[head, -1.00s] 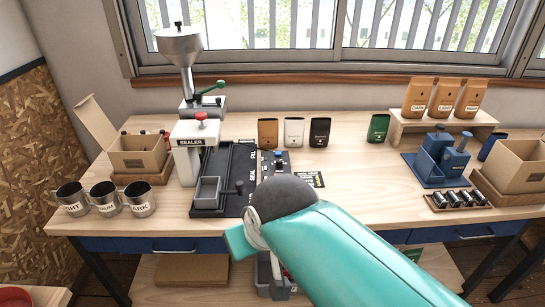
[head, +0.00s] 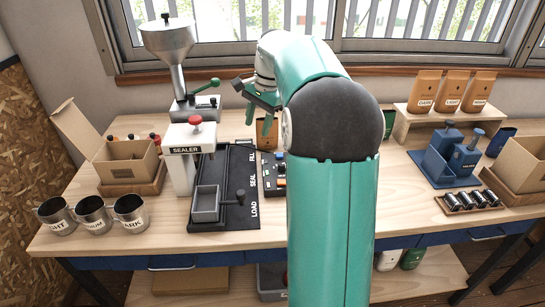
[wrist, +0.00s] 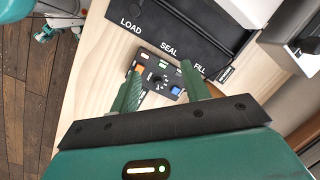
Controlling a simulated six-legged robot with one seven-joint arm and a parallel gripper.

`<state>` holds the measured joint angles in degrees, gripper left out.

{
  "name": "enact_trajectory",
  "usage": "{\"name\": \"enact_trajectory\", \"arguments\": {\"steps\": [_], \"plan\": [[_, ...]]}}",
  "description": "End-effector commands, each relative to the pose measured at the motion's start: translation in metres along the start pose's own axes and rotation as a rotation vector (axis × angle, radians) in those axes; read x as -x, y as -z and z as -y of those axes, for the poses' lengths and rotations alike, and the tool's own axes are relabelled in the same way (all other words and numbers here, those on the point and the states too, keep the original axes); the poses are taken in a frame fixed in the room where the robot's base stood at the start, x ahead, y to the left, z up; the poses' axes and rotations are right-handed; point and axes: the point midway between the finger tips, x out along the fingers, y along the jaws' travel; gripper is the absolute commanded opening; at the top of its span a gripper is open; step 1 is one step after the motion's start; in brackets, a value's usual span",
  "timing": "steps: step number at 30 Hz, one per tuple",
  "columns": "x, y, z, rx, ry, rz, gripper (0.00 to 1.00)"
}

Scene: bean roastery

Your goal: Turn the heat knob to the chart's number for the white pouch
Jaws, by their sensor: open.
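The control panel (head: 270,178) is a small dark box beside the sealer's black bed. In the wrist view the panel (wrist: 158,76) shows a dark round knob (wrist: 157,79) and a blue part (wrist: 176,90); I cannot read any setting. My gripper (head: 259,120) is open and empty, fingers down, above the bench toward the window. In the wrist view its fingertips (wrist: 161,68) frame the panel, apart from it. A brown pouch (head: 264,140) stands behind the panel, partly hidden. My arm hides the back-row white pouch and the chart card.
The sealer (head: 185,150) with its red knob and the funnel (head: 168,45) stand left of the panel. Three metal cups (head: 92,214) are at the front left. The front middle bench is partly clear.

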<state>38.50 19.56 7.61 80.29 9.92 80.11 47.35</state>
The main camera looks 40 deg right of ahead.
Motion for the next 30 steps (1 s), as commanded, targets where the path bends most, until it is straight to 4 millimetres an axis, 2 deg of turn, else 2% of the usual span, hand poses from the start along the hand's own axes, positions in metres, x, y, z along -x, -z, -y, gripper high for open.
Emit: {"name": "enact_trajectory", "arguments": {"steps": [1,6,9,12,15,20,30], "plan": [[-0.008,0.031,-0.004,-0.087,-0.002,0.03,0.47],[-0.028,0.108,-0.021,-0.336,-0.002,0.122,0.47],[-0.037,0.139,-0.033,-0.438,-0.001,0.16,0.47],[-0.042,0.155,-0.04,-0.497,0.0,0.185,0.47],[-0.047,0.161,-0.042,-0.519,-0.001,0.195,0.47],[-0.063,0.157,-0.039,-0.519,-0.003,0.195,0.47],[-0.128,0.144,-0.033,-0.516,-0.003,0.195,0.47]]}}
